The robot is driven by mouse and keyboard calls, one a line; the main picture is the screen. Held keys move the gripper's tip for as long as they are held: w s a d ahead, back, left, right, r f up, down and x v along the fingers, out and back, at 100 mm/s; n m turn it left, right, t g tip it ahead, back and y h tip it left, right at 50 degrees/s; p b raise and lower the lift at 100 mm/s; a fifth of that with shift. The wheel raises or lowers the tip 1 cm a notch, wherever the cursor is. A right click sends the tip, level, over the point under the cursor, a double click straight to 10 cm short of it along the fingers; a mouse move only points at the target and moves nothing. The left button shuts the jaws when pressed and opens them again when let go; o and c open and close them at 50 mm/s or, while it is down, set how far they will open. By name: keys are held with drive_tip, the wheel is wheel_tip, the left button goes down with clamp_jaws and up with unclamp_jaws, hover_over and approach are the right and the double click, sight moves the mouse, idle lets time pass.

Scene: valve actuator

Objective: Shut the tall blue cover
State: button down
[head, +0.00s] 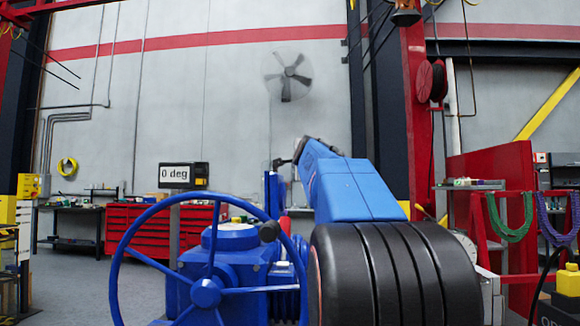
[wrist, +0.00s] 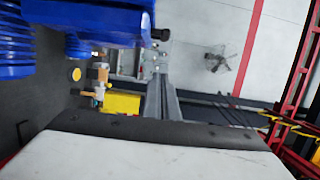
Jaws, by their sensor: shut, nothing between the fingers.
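A blue valve actuator (head: 225,262) with a large blue handwheel (head: 206,292) stands at lower left centre in the head view. A narrow, upright blue panel (head: 271,192), which looks like the tall blue cover, rises behind the wheel's right side. My arm reaches past its right side and largely hides my gripper in the head view. In the wrist view my gripper (wrist: 160,78) shows as narrow grey fingers, shut and empty. Blue ribbed and blocky parts (wrist: 105,22) fill the upper left there, apart from the fingers in the picture. Whether the gripper touches the cover cannot be told.
A display reading "0 deg" (head: 184,176) stands behind the handwheel. Red tool cabinets (head: 140,226) and a wall fan (head: 290,77) are farther back. A red stand with hanging green slings (head: 510,220) is at right. Open floor (head: 80,282) lies at left.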

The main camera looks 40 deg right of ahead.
drive_tip(key=w+d, duration=0.2)
drive_tip(key=w, duration=0.7)
drive_tip(key=shift+w, duration=0.25)
